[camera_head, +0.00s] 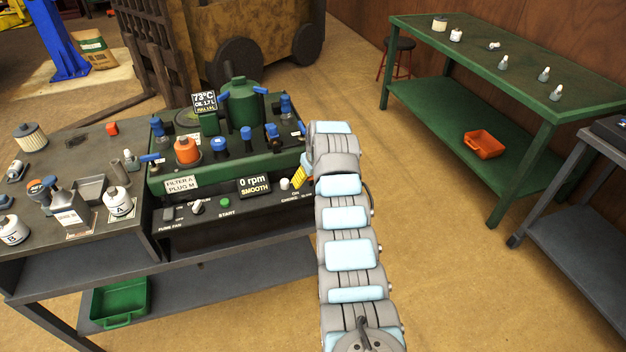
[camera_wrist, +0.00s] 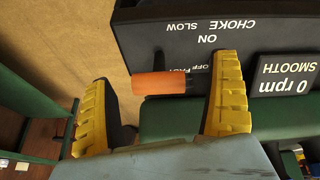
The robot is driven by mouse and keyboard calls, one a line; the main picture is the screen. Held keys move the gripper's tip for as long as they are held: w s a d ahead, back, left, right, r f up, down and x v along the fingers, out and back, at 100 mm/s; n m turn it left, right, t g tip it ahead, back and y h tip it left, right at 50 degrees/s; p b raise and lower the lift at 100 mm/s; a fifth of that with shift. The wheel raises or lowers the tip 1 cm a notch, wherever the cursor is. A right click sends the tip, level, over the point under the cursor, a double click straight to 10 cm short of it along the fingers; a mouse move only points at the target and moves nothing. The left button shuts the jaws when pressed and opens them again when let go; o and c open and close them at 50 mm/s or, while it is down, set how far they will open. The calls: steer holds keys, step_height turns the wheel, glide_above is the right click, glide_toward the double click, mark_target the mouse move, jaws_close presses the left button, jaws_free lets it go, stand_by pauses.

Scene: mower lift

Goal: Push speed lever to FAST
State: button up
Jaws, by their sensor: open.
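In the wrist view, my gripper (camera_wrist: 165,72) is open, with one yellow finger on each side of an orange cylindrical grip (camera_wrist: 160,83). The grip looks like the speed lever's handle. It sits beside the upside-down OFF and FAST lettering, nearer the FAST end than SLOW. A gap shows between the grip and each finger; I cannot tell its depth relative to the fingertips. In the head view, my gripper (camera_head: 300,176) is at the right end of the green and black engine unit (camera_head: 235,207), and my arm hides the lever there.
The display (camera_head: 254,187) reads 0 rpm SMOOTH; it also shows in the wrist view (camera_wrist: 285,72). A white knob (camera_head: 285,184) and a green START button (camera_head: 225,202) are close by on the panel. A green table (camera_head: 500,100) stands right, with open floor between.

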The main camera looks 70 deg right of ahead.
steer(key=shift+w+d+f, duration=0.1)
steer(key=shift+f, duration=0.3)
steer(key=c, duration=1.4)
